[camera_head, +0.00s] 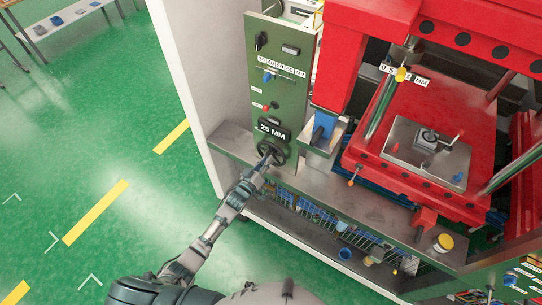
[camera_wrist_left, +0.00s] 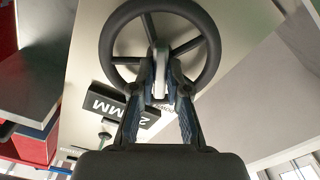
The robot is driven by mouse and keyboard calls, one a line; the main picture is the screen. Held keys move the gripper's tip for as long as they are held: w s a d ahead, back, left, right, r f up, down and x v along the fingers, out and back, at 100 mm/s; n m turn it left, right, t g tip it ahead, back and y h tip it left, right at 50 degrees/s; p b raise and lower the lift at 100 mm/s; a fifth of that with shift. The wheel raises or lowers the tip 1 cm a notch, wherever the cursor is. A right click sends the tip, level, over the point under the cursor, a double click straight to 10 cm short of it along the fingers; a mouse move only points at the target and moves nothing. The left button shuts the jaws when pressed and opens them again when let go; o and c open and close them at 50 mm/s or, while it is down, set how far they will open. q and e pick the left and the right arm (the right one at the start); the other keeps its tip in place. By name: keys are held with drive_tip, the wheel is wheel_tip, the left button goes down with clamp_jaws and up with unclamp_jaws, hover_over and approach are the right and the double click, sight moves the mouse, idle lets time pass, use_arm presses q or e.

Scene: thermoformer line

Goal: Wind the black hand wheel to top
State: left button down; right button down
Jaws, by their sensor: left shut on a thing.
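The black hand wheel (camera_head: 279,153) is mounted low on the front of the green control panel (camera_head: 257,91), just under a black sign reading 25 MM (camera_head: 271,131). My left gripper (camera_head: 268,157) reaches up to it from below. In the left wrist view the wheel (camera_wrist_left: 209,40) shows as a black ring with spokes. There my left gripper (camera_wrist_left: 160,75) is shut on a pale metal handle (camera_wrist_left: 159,62) at the wheel, between its two fingers. The sign (camera_wrist_left: 108,104) appears upside down behind the fingers. My right gripper is in neither view.
A red press (camera_head: 430,110) with a metal plate stands right of the panel. A grey ledge (camera_head: 355,200) runs below it, with wire baskets (camera_head: 320,217) and cups underneath. A yellow-topped jar (camera_head: 444,242) sits on the ledge. The green floor (camera_head: 110,130) at left is open.

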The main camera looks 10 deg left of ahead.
use_arm(q)
drive_tip(key=n, duration=0.2)
drive_tip(key=shift+r+n, duration=0.15)
drive_tip(key=shift+n, duration=0.15)
drive_tip(key=n, duration=0.4)
drive_tip(key=shift+d+n, duration=0.1)
drive_tip(key=shift+n, duration=0.3)
drive_tip(key=n, duration=0.4)
drive_tip(key=c, duration=1.1)
unclamp_jaws()
